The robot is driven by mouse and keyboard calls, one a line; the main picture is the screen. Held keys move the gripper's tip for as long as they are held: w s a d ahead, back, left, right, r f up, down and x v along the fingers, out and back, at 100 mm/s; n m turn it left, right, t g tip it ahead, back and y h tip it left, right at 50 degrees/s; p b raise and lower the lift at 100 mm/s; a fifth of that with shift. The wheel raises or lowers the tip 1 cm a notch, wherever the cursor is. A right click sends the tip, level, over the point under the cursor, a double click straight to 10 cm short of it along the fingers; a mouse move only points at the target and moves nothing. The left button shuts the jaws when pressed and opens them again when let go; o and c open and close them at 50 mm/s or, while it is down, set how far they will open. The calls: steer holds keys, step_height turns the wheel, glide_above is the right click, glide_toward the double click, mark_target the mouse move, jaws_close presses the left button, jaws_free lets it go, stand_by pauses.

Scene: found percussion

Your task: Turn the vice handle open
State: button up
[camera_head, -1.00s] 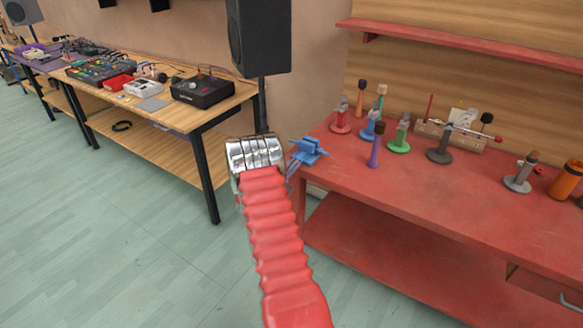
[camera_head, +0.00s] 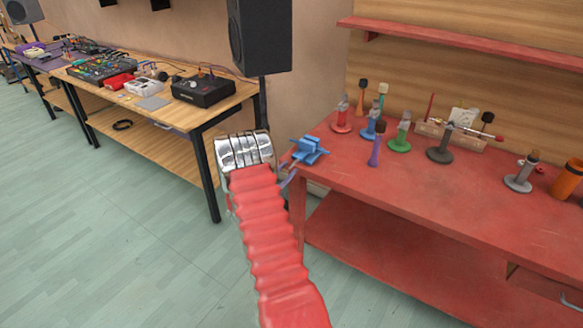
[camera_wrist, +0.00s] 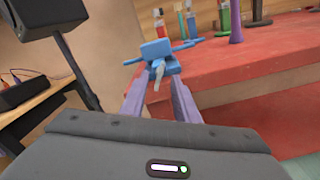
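The blue vice (camera_head: 309,150) sits at the near left corner of the red workbench. It also shows in the wrist view (camera_wrist: 157,50), just beyond my gripper (camera_wrist: 158,88). A short grey piece (camera_wrist: 158,74) sticks out from the vice's front towards me, and a thin blue bar (camera_wrist: 187,45) crosses the vice sideways; I cannot tell which is the handle. My gripper's two purple fingers are apart, one on each side of the grey piece as seen from the wrist. I cannot tell if they touch it. In the head view, my wrist hides most of the gripper (camera_head: 287,180).
Several coloured stands and mallets stand further back on the red workbench (camera_head: 430,190). A black speaker (camera_head: 259,35) on a pole rises behind the vice. A wooden table (camera_head: 185,115) with electronic gear is at the left. Green floor lies open in front.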

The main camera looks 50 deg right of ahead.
steer(key=a, duration=0.9)
steer(key=shift+s+a, duration=0.25)
steer(key=shift+s, duration=0.2)
steer(key=s+a+r+m+g+y, duration=0.2)
steer(key=s+a+r+m+y, duration=0.15)
steer(key=s+a+r, duration=0.35)
steer(key=s+a+r+m+g+y, duration=0.25)
steer(key=a+r+m, duration=0.2)
steer(key=r, duration=0.35)
steer(key=s+a+r+m+t+y, duration=0.2)
steer(key=s+a+r+y, duration=0.1)
steer(key=a, duration=0.8)
steer(key=s+a+r+m+t+y, duration=0.2)
steer(key=s+a+t+y, duration=0.1)
steer(key=a, duration=0.8)
steer(key=s+a+r+m+t+y, duration=0.2)
steer(key=s+a+y, duration=0.3)
steer(key=a, duration=0.6)
steer(key=shift+s+a+r+t+y, duration=0.15)
steer(key=shift+r+t+y, duration=0.1)
steer(key=shift+r+t, duration=0.15)
steer(key=shift+s+a+r+t+y, duration=0.15)
steer(key=shift+r+t+y, duration=0.1)
steer(key=shift+r+t, duration=0.15)
steer(key=shift+d, duration=0.1)
